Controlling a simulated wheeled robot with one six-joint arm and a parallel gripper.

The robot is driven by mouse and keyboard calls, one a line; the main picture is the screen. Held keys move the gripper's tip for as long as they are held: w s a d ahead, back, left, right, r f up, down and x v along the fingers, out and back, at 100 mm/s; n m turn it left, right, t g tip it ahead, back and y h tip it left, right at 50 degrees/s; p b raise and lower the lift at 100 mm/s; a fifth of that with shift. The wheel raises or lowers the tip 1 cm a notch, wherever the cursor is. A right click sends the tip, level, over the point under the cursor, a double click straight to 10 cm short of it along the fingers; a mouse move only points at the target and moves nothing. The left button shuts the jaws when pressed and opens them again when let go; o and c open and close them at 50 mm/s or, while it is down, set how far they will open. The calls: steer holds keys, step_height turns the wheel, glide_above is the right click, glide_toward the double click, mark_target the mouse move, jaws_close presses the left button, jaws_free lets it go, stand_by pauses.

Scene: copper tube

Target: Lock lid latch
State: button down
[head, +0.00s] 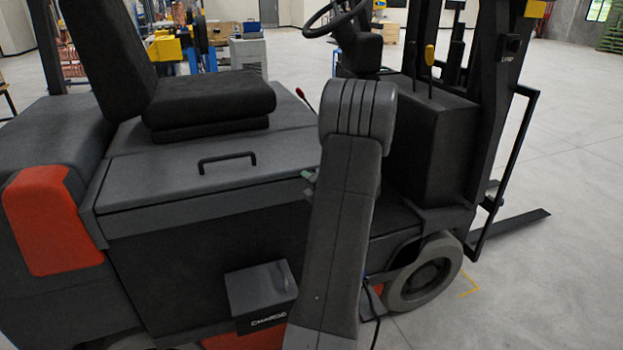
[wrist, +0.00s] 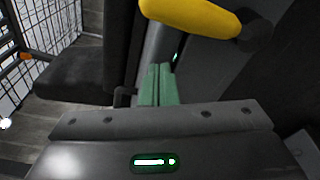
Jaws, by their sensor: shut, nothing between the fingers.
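The grey lid (head: 150,178) of the forklift body lies closed-looking under the seat, with a black bar handle (head: 228,159) on its top. My gripper (wrist: 158,68) shows in the wrist view as two green fingers pressed together, with nothing between them. In the head view only a small green part shows beside my arm, at the lid's right front edge. A thick yellow grip (wrist: 190,14) on a dark mount stands close above and right of the fingers in the wrist view. I cannot tell whether it belongs to the latch. In the head view my arm hides the lid's right end.
The black seat (head: 210,100) rises behind the lid. The steering wheel (head: 334,16) and dark console (head: 425,140) stand to the right. A grey charge box (head: 262,290) sticks out low at the front. Open floor (head: 570,140) lies at the far right.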

steer(key=b+v, duration=0.2)
steer(key=v, duration=0.8)
steer(key=shift+f, duration=0.3)
steer(key=shift+d, duration=0.15)
steer(key=shift+w, duration=0.1)
